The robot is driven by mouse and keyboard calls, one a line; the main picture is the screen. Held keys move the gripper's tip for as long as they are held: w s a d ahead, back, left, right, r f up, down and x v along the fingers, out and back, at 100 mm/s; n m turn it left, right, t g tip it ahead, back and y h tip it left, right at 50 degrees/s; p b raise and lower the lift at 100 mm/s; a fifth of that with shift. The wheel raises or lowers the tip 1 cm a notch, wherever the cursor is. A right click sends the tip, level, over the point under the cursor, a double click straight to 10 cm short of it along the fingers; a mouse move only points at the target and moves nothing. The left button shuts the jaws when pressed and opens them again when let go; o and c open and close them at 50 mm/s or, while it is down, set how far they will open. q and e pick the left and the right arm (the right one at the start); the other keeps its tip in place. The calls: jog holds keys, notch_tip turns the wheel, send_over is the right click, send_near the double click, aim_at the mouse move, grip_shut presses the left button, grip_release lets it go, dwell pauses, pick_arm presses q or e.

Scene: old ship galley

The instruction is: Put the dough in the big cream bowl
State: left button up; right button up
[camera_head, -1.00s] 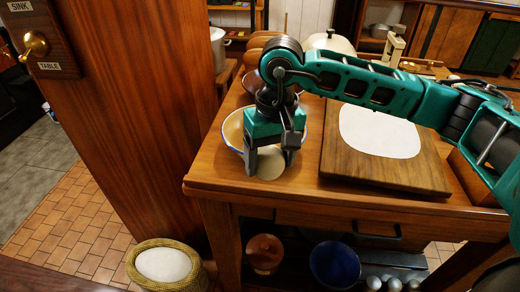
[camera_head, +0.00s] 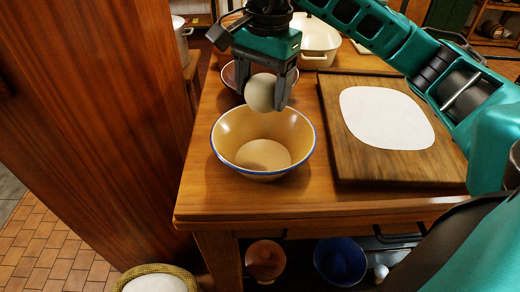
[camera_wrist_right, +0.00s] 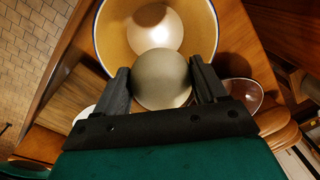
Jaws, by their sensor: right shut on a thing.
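The dough (camera_head: 260,92) is a smooth, pale grey-beige ball. My right gripper (camera_head: 262,101) is shut on it, with one finger on each side, and points down. The big cream bowl (camera_head: 228,133) stands on the wooden table, with a tan inside and a blue rim; its floor shows as a lighter disc. In the head view the dough is above the bowl's far rim. In the right wrist view the dough (camera_wrist_right: 162,80) sits between the fingers and overlaps the near side of the bowl (camera_wrist_right: 113,35). My left gripper is not in view.
A wooden board (camera_head: 350,165) with a flat white sheet (camera_head: 385,118) lies right of the bowl. A darker bowl (camera_head: 228,75) and a lidded cream pot (camera_head: 318,40) stand behind. A wooden post (camera_head: 110,120) rises at left. The table's front strip is clear.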

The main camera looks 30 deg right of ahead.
notch_tip(320, 180, down, 11)
jog(key=shift+r, duration=0.2)
notch_tip(320, 180, down, 4)
jog(key=shift+r+b, duration=0.25)
jog(key=shift+b, duration=0.05)
jog(key=shift+f, duration=0.15)
jog(key=shift+f, duration=0.1)
jog(key=o, duration=1.4)
jog(key=shift+r, duration=0.2)
jog(key=r, duration=1.1)
jog(key=shift+s+d+r+p, duration=0.15)
jog(key=shift+s+r+p, duration=0.15)
jog(key=shift+s+r, duration=0.1)
